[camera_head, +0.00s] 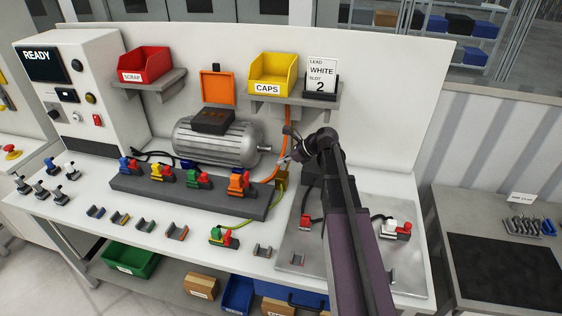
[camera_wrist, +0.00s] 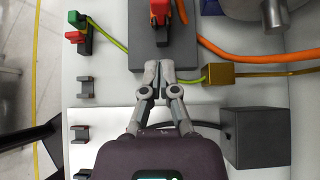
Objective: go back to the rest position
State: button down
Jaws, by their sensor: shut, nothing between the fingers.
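My gripper (camera_wrist: 159,73) is shut and empty in the wrist view. In the head view my gripper (camera_head: 283,163) is at the end of my arm, above the bench to the right of the silver motor (camera_head: 215,142). The fingertips are small there and partly hidden by the wrist.
The rail (camera_head: 190,193) holds several coloured connectors. An orange cable (camera_head: 284,150) and a brass block (camera_wrist: 220,73) lie close to my gripper. A dark box (camera_wrist: 256,138) stands right of it. Shelves hold a red bin (camera_head: 146,65) and a yellow bin (camera_head: 273,75).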

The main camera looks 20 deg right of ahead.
jog(key=s+a+f+n+g+h+b, duration=0.1)
jog(key=s+a+f+n+h, duration=0.1)
jog(key=s+n, duration=0.5)
jog(key=s+a+f+n+g+h+b, duration=0.1)
jog(key=s+f+n+h, duration=0.3)
jog(key=s+n, duration=0.4)
jog(key=s+a+f+n+g+h+b, duration=0.1)
jog(key=s+a+f+n+g+h, duration=0.1)
jog(key=s+n, duration=0.5)
jog(key=shift+s+a+f+n+g+h, duration=0.15)
jog(key=shift+a+f+n+g+h, duration=0.35)
jog(key=shift+a+f+n, duration=0.55)
dwell(0.7)
